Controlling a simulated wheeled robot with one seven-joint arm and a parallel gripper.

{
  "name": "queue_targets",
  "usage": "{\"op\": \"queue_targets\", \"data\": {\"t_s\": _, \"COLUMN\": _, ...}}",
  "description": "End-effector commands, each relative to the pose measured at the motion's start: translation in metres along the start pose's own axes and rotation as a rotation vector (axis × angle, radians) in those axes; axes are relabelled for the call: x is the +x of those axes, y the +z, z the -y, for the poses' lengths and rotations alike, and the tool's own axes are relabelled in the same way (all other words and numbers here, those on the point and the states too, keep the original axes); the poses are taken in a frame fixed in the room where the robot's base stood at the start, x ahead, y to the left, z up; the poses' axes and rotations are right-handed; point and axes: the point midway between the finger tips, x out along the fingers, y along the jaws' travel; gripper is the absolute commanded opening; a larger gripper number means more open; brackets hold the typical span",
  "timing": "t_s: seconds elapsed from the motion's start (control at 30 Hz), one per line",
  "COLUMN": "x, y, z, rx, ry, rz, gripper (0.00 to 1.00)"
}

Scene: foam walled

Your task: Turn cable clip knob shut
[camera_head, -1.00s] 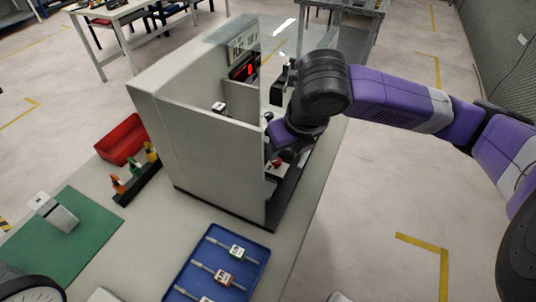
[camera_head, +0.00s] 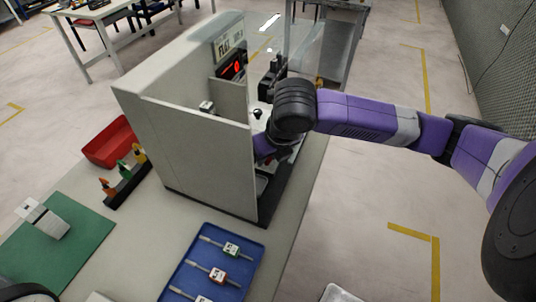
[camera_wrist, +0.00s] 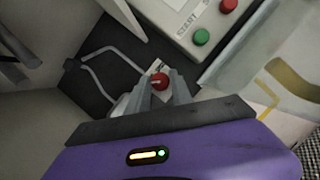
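The red clip knob (camera_wrist: 159,81) shows in the wrist view on a pale clip block (camera_wrist: 122,107) over a dark base plate. A light grey bent cable or rod (camera_wrist: 100,78) lies to its left. My gripper (camera_wrist: 160,76) has its two grey fingertips on either side of the knob, with a narrow gap between them. I cannot tell whether they press on it. In the head view my wrist is down inside the walled booth (camera_head: 205,150), and its near wall and my own arm hide the fingertips and most of the knob.
A control box with a green button (camera_wrist: 201,37) and a red button (camera_wrist: 228,5) stands close beyond the fingers. Booth walls stand close on the left. Outside are a blue tray (camera_head: 205,240), a red bin (camera_head: 108,143) and a green mat (camera_head: 80,240).

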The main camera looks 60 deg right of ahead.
Motion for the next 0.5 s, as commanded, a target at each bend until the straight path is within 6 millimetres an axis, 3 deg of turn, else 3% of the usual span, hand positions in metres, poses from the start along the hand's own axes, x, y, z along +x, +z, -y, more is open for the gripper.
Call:
{"op": "queue_targets", "data": {"t_s": 0.03, "x": -0.0001, "y": 0.0001, "z": 0.0, "rx": 0.0, "ry": 0.0, "rz": 0.0, "gripper": 0.15}}
{"op": "queue_targets", "data": {"t_s": 0.1, "x": -0.0002, "y": 0.0001, "z": -0.0001, "rx": 0.0, "ry": 0.0, "rz": 0.0, "gripper": 0.01}}
{"op": "queue_targets", "data": {"t_s": 0.13, "x": -0.0002, "y": 0.0, "z": -0.0001, "rx": 0.0, "ry": 0.0, "rz": 0.0, "gripper": 0.0}}
{"op": "queue_targets", "data": {"t_s": 0.5, "x": -0.0003, "y": 0.0002, "z": -0.0011, "rx": 0.038, "ry": -0.015, "rz": 0.001, "gripper": 0.0}}
